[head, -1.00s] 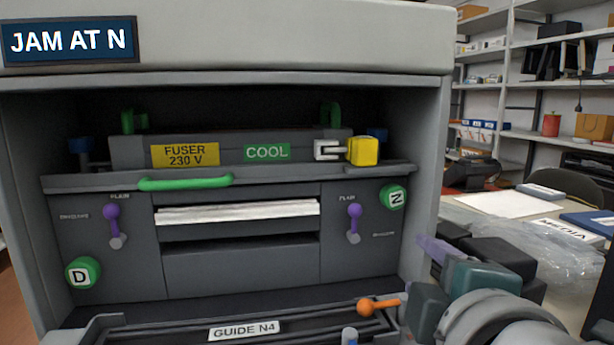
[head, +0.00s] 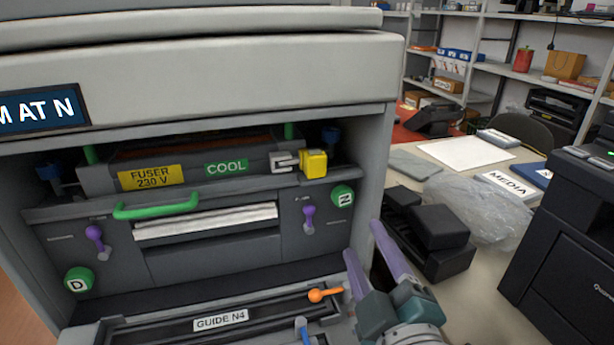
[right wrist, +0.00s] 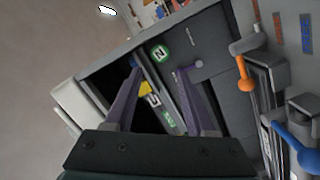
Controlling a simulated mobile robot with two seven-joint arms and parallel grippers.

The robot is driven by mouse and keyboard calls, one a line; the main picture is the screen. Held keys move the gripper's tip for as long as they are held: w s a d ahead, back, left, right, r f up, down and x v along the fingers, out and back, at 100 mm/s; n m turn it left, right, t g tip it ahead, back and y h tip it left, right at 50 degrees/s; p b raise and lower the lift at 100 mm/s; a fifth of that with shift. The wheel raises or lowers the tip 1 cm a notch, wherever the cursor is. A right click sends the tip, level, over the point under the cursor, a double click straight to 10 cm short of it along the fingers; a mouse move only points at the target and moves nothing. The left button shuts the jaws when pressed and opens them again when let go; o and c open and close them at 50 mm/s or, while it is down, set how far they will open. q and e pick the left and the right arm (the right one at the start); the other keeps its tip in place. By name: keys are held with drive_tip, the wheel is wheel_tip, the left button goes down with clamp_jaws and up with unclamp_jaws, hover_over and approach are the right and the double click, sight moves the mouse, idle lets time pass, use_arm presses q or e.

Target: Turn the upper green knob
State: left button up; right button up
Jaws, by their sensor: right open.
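The upper green knob (head: 343,196) is round, with a white letter like an N on its side, on the right of the printer's dark inner panel. It also shows in the right wrist view (right wrist: 160,53), ahead of the gap between the fingertips. A lower green knob (head: 79,280) marked D is at the panel's lower left. My right gripper (head: 363,238) is open and empty, its purple fingers apart, below and right of the upper knob and not touching it. It also shows in the right wrist view (right wrist: 160,70). My left gripper is not in view.
An orange lever (head: 322,295) stands out near the right gripper, by the GUIDE N4 tray (head: 221,318). A purple lever (head: 308,219) is left of the upper knob. A yellow latch (head: 313,163) sits above. The printer's right side wall (head: 372,180) borders the opening.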

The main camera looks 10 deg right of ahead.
sight(344, 200)
drive_tip(key=w+b, duration=0.1)
drive_tip(key=w, duration=0.1)
drive_tip(key=w+b, duration=0.1)
drive_tip(key=w, duration=0.2)
drive_tip(key=w+b, duration=0.1)
drive_tip(key=w, duration=0.2)
drive_tip(key=shift+w+d+f, duration=0.15)
drive_tip(key=shift+d, duration=0.25)
drive_tip(key=shift+w+b, duration=0.3)
drive_tip(key=shift+w, duration=0.3)
clamp_jaws()
